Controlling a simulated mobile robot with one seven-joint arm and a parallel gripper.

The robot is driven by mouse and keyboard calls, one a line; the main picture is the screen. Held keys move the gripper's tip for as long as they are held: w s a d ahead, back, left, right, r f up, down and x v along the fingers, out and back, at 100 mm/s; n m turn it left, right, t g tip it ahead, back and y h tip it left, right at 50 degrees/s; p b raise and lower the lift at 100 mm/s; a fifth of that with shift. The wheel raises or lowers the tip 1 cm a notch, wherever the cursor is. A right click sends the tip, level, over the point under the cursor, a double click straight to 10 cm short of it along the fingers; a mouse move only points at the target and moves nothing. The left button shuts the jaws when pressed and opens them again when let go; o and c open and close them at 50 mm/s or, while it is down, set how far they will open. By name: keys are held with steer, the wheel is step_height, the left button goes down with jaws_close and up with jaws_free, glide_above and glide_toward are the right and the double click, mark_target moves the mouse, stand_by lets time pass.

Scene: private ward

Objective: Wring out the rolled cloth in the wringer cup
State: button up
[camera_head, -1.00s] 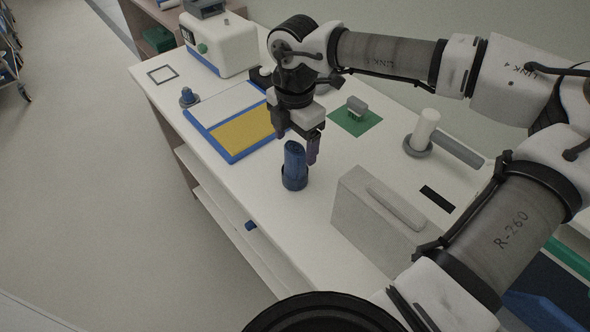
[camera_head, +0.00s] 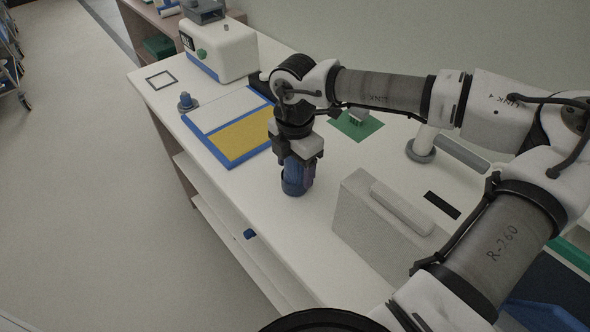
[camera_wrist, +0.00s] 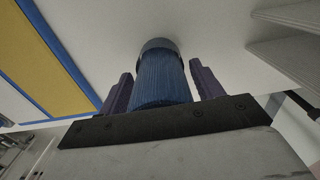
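The rolled cloth (camera_wrist: 160,82) is blue and ribbed and stands in the wringer cup (camera_head: 294,186), a dark blue-grey cup on the white table. The cup also shows in the wrist view (camera_wrist: 158,44) around the cloth's far end. My gripper (camera_wrist: 162,85) is lowered over the cloth, with one purple-grey finger on each side of it. In the wrist view gaps show between both fingers and the cloth, so the gripper is open around it. In the head view my gripper (camera_head: 298,165) hides most of the cloth.
A blue-framed tray (camera_head: 222,157) with white and yellow panels lies left of the cup. A grey case (camera_head: 372,222) stands close on the right. A white machine (camera_head: 220,50), a green mat (camera_head: 362,130) and a white cylinder on a grey base (camera_head: 420,152) are farther off.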

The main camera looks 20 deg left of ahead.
steer(key=c, duration=1.4)
steer(key=shift+o, duration=0.2)
steer(key=shift+r+p, duration=1.65)
steer(key=shift+r, duration=2.4)
steer(key=shift+a, duration=0.15)
